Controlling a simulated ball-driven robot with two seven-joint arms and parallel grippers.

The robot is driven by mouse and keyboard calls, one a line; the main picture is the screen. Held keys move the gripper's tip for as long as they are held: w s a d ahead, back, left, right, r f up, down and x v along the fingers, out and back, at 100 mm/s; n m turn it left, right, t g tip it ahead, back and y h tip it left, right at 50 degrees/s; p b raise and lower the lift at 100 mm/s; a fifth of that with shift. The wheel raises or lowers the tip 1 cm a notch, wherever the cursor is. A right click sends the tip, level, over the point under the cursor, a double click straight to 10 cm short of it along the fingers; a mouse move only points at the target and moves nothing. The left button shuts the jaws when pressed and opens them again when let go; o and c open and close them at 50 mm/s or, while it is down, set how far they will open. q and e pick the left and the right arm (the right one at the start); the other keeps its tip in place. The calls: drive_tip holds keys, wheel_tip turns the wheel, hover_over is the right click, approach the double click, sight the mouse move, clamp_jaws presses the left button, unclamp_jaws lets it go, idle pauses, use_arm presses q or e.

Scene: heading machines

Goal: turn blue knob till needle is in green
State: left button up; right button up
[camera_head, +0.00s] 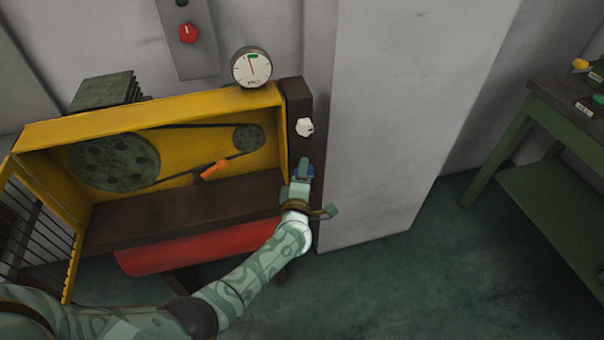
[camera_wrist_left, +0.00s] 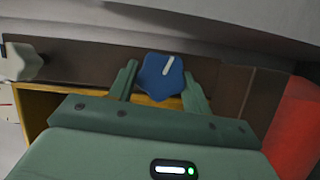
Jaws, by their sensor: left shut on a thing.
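The blue knob (camera_wrist_left: 158,80) is star-shaped with a white pointer line, and it sits on the dark brown post. My left gripper (camera_head: 302,172) is shut on it, one finger on each side in the left wrist view. In the head view the gripper hides most of the knob. The round gauge (camera_head: 241,72) stands on top of the yellow machine. Its red needle points nearly straight up, leaning slightly left. The short green band is at the top of the dial. The needle tip is by the band's left part; whether it is inside is too small to tell. My right gripper is not in view.
A white knob (camera_head: 304,127) sits above the blue one on the dark post (camera_head: 297,95). The open yellow housing (camera_head: 200,105) holds belt pulleys and an orange handle (camera_head: 213,170). A red knob (camera_head: 188,33) is on the wall panel. A green table (camera_head: 525,120) stands right.

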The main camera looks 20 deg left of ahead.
use_arm(q)
drive_tip(key=shift+d+f, duration=0.1)
drive_tip(key=o, duration=1)
drive_tip(key=shift+c, duration=0.2)
drive_tip(key=shift+s, duration=0.1)
drive_tip(key=shift+s, duration=0.25)
drive_tip(key=p+v, duration=0.4)
drive_tip(key=v, duration=1.1)
drive_tip(key=shift+s, duration=0.3)
drive_tip(key=shift+d, duration=0.1)
